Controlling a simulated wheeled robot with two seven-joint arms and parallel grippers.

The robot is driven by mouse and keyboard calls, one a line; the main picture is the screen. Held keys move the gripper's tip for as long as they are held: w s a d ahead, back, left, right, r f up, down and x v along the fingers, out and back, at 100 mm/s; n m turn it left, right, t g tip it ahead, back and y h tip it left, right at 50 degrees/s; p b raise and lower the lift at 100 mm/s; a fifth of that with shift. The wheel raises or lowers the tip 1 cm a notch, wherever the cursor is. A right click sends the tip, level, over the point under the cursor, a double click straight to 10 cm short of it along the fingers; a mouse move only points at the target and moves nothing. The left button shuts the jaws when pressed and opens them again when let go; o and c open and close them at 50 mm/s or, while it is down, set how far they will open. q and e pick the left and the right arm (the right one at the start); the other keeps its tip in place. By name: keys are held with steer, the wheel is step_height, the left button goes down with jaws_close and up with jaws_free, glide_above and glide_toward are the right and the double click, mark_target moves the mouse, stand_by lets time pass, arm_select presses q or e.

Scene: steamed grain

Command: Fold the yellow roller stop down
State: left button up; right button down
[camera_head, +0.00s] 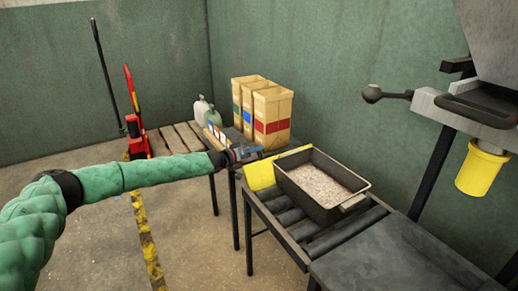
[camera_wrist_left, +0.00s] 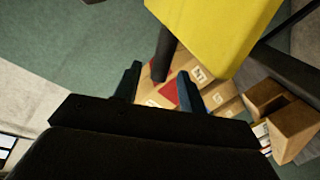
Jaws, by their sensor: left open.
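The yellow roller stop (camera_head: 260,175) is a flat plate standing tilted up at the far end of the roller conveyor (camera_head: 318,226). A dark metal tray of grain (camera_head: 282,186) sits on the rollers right beside it and hides part of it. My left gripper (camera_head: 252,154) is at the upper left edge of the stop. I cannot tell whether the gripper touches the stop. My right gripper is not in view.
Tall cardboard boxes (camera_head: 272,119) with coloured labels stand on a table behind the gripper, beside pale jugs (camera_head: 202,111). A machine with a yellow cup (camera_head: 481,170) is at the right. A red pallet jack (camera_head: 136,134) stands at the left. Floor left of the conveyor is clear.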

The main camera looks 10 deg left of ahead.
mark_target(259, 163)
arm_select(q)
steer(key=shift+v, duration=1.65)
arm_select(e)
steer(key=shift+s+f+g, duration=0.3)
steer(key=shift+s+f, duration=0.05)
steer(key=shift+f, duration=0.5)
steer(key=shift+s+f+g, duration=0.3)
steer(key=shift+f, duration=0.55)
